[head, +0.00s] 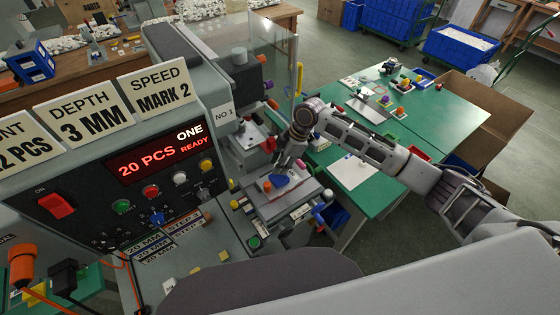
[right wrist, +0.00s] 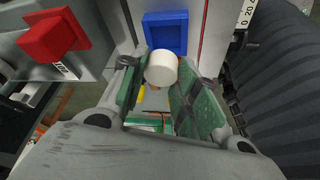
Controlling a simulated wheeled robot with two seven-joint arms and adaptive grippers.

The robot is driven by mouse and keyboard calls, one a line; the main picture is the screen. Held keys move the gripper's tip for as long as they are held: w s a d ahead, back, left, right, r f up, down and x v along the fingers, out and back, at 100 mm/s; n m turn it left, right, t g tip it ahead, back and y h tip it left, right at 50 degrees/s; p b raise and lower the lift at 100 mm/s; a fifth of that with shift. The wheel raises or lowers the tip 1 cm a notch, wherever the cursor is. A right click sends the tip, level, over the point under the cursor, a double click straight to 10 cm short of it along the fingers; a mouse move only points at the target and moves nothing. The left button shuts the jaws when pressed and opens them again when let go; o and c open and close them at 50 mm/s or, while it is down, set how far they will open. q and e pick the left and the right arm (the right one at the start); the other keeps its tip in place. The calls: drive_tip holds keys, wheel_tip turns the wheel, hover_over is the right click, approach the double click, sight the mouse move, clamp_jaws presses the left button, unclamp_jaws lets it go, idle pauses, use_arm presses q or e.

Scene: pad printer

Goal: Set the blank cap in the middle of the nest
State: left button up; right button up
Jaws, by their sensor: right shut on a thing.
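The blank cap (right wrist: 161,70) is a plain white round piece in the right wrist view. My right gripper (right wrist: 158,88) is shut on it, with the green-lined fingers on either side. The blue square nest (right wrist: 166,20) lies just past the cap in that view, and the cap overlaps its near edge in the picture. In the head view my right gripper (head: 284,168) is over the printer's bed, and the blue nest (head: 278,181) shows below it. The cap cannot be made out there. The height between cap and nest is unclear. My left gripper is not in view.
The pad printer's control panel (head: 140,185) reads "20 PCS ONE READY". The printer head (head: 245,75) stands behind the bed. A red block on a grey part (right wrist: 53,37) is left of the nest. A green table (head: 440,120) with small parts lies to the right.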

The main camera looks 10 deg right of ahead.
drive_tip(key=shift+f+b, duration=0.55)
drive_tip(key=shift+f, duration=1.15)
drive_tip(key=shift+f, duration=0.6)
